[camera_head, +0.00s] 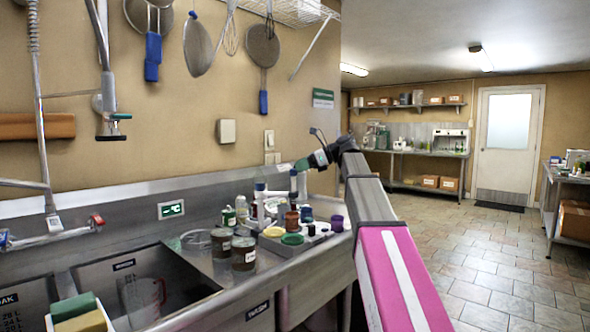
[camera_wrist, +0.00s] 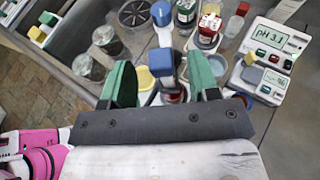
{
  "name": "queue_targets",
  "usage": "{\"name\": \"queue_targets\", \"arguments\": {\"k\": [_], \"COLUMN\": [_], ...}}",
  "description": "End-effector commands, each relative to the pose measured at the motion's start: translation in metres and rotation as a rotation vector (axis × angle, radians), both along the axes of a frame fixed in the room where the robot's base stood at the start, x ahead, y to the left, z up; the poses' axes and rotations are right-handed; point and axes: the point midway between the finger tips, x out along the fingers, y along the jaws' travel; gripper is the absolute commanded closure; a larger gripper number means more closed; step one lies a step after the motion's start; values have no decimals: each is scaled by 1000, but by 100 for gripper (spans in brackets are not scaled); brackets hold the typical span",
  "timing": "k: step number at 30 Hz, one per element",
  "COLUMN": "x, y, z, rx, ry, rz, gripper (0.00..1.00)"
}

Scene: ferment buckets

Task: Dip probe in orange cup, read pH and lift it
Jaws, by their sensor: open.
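My gripper (camera_wrist: 160,82) is open, with its two green fingers apart; it also shows in the head view (camera_head: 298,165), above the back of the counter. Between and just beyond the fingers in the wrist view is a blue block-shaped top (camera_wrist: 161,62); I cannot tell whether it belongs to the probe or whether the fingers touch it. A pH meter (camera_wrist: 270,38) at the upper right reads "pH 3.1". An orange-brown cup (camera_head: 292,220) stands among the small vessels in the head view.
Two lidded jars (camera_head: 243,252) stand by the sink (camera_head: 150,285), which holds a measuring jug (camera_head: 143,300). A yellow cup (camera_head: 274,232), a green cup (camera_head: 292,239) and a purple cup (camera_head: 337,223) crowd the counter. A second display (camera_wrist: 270,83) lies near the meter.

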Motion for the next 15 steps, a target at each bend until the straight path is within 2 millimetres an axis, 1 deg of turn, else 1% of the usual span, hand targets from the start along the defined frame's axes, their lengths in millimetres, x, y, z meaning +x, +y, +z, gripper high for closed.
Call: {"name": "queue_targets", "arguments": {"k": [1, 6, 12, 15], "x": [-1, -6, -10, -11], "y": [-11, -40, -62, -67], "z": [5, 17, 27, 29], "rx": [1, 1, 2, 2], "ry": [-1, -1, -1, 0], "rz": [-2, -2, -1, 0], "gripper": [45, 45, 45, 45]}}
